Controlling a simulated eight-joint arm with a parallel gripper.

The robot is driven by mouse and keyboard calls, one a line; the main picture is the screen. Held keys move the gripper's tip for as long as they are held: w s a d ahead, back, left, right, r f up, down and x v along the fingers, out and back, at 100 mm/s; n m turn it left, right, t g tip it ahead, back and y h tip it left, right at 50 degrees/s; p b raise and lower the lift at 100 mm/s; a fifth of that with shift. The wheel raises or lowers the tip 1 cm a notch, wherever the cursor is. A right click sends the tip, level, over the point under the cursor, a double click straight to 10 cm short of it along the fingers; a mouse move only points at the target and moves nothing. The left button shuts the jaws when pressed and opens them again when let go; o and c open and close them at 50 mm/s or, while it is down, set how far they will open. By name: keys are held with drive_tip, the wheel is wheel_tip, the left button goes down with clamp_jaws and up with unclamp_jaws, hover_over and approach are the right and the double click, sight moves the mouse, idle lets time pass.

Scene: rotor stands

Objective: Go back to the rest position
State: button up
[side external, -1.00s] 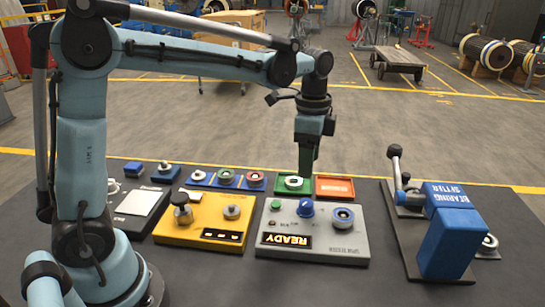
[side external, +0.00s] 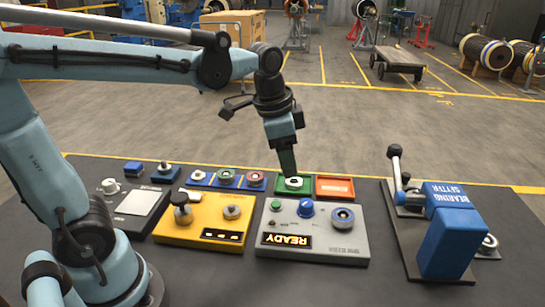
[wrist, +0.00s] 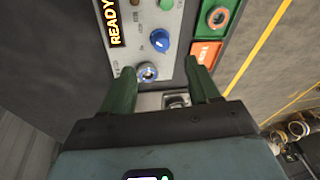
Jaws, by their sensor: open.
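My gripper (side external: 289,165) hangs tilted above the back of the work table, near the green tray (side external: 282,188) that holds a pale ring (side external: 294,181). In the side view its fingers overlap one another. In the wrist view my gripper (wrist: 163,82) has its two green fingers spread apart, with nothing between them. The grey spin tester (side external: 313,251) lies in front of the tray, with a blue knob (side external: 306,208), a ringed socket (side external: 343,214) and a lit READY display (side external: 287,240).
A yellow unit (side external: 185,229) and a dark unit with a white plate (side external: 138,203) stand left. An orange-red tray (side external: 334,187) is beside the green one. The blue bearing press (side external: 446,243) with its upright lever (side external: 395,165) stands right. Blue trays with rings (side external: 227,179) line the back.

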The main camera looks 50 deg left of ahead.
drive_tip(key=s+a+f+n+t, duration=0.1)
drive_tip(key=s+f+n+t, duration=0.2)
drive_tip(key=s+n, duration=0.3)
drive_tip(key=shift+s+f+n+t, duration=0.3)
drive_tip(key=shift+s+f+t, duration=0.1)
drive_tip(key=shift+s+t, duration=0.25)
idle(0.3)
